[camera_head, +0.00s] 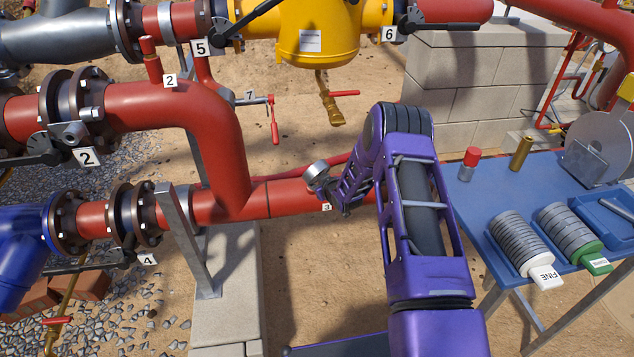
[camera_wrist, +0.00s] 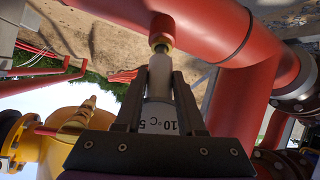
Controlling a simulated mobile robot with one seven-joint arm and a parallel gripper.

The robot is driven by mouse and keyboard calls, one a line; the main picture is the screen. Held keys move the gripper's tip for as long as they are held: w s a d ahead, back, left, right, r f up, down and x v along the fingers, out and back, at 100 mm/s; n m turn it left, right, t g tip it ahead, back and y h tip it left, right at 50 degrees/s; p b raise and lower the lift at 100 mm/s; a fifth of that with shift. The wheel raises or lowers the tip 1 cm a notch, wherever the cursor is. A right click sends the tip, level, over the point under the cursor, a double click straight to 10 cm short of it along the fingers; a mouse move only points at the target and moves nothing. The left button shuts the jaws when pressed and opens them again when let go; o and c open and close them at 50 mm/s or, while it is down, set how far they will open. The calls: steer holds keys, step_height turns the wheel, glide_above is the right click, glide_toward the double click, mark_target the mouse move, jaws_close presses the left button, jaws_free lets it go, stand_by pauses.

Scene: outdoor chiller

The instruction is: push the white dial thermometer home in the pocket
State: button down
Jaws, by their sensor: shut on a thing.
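The white dial thermometer (camera_head: 316,174) is at the end of my arm in the head view, above the red pipe near the number 3 tag. In the wrist view its white dial (camera_wrist: 160,120) shows printed scale marks and part of "°C". My gripper (camera_wrist: 162,76) is shut on the thermometer, one finger on each side. Its front end points at the pocket (camera_wrist: 161,42), a small metal fitting on a red stub of the pipe. The thermometer's end lines up with the fitting and seems to meet it. The stem's depth inside is hidden. My gripper in the head view (camera_head: 328,187) is partly hidden.
The red pipe (camera_head: 285,197) runs beneath my gripper, with a red elbow (camera_head: 215,130) to its left. A yellow vessel (camera_head: 318,30) stands behind. A blue table (camera_head: 480,205) at right holds a red-capped cylinder (camera_head: 468,164), a brass cylinder (camera_head: 521,153) and ribbed rolls.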

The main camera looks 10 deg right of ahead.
steer(key=shift+w+f, duration=0.45)
steer(key=shift+f, duration=0.3)
jaws_free()
stand_by(0.4)
steer(key=p+v, duration=0.4)
steer(key=v, duration=0.3)
steer(key=shift+s, duration=0.1)
steer(key=p+v, duration=0.1)
steer(key=v, duration=1.6)
